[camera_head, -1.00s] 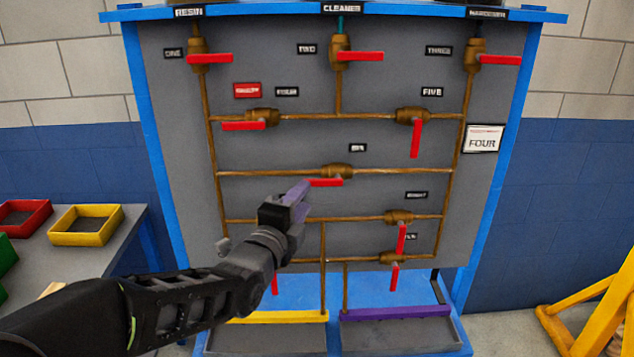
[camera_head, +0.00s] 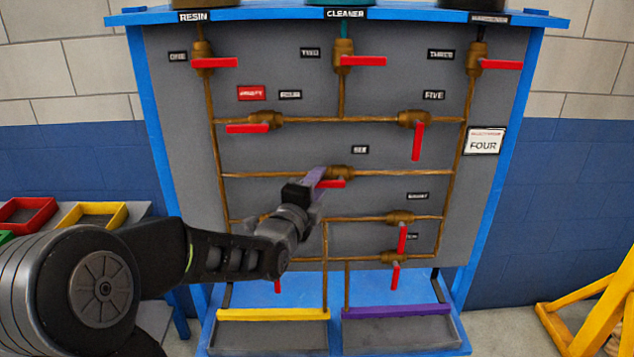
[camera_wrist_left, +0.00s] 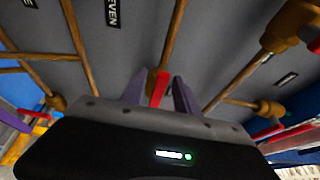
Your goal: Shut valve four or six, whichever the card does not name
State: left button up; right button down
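The card (camera_head: 484,141) on the panel's right post reads FOUR. Valve six (camera_head: 340,173) sits on the middle horizontal pipe. Its red handle (camera_head: 333,184) lies along the pipe, partly hidden by my left gripper. My left gripper (camera_head: 318,176) is at this handle. In the left wrist view the handle (camera_wrist_left: 160,90) stands between the two purple fingers (camera_wrist_left: 159,92), which are apart; firm contact cannot be made out. Valve four (camera_head: 265,118) is higher up at left, its red handle (camera_head: 247,129) also lying along its pipe. My right gripper is not in view.
Valve five (camera_head: 414,118) has its handle hanging down. Two more valves with hanging handles, the upper one valve eight (camera_head: 400,217), are at lower right. Grey trays (camera_head: 400,334) stand below the panel. A yellow frame (camera_head: 590,315) stands on the floor at right.

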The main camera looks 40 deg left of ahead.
pick_arm(q)
grip_shut()
dwell(0.3)
dwell(1.1)
